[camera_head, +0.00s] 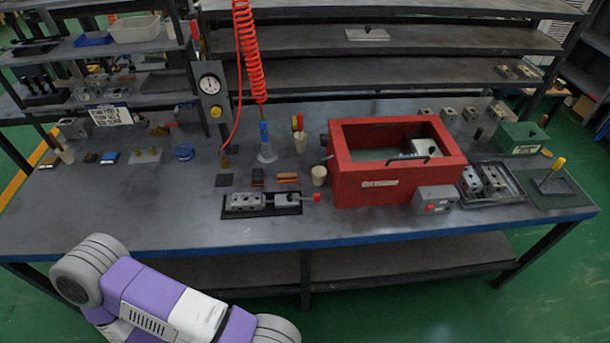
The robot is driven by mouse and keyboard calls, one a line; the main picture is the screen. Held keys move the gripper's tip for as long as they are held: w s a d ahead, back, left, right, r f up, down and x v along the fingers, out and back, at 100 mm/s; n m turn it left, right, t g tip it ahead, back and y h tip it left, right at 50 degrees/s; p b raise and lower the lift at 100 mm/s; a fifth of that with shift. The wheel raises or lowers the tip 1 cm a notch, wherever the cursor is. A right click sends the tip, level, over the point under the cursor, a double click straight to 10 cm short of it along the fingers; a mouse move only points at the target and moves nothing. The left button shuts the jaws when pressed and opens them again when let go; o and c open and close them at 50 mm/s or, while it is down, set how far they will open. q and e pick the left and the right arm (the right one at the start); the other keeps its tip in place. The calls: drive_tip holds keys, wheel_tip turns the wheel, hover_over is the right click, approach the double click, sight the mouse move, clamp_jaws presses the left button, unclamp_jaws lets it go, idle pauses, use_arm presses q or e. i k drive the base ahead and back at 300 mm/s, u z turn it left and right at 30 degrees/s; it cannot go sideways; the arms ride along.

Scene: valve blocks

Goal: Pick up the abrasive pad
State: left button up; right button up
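I cannot tell for sure which piece is the abrasive pad. A thin dark square pad (224,180) lies flat on the workbench (140,210), left of the middle. Just right of it is a small dark red block (258,177), which could also be an abrasive pad. Both are small in view and nothing covers them. Neither of my grippers is in view. Only a purple and grey part of my arm shows at the bottom left, in front of the bench edge.
A valve block (246,201) in a dark tray stands in front of the small pieces. A red open-topped box (350,185) stands to the right. A red coiled hose (249,60) hangs above, and a dial gauge (209,85) stands behind. The bench's front left is clear.

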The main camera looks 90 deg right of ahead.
sight(257, 173)
drive_tip(key=z, duration=2.15)
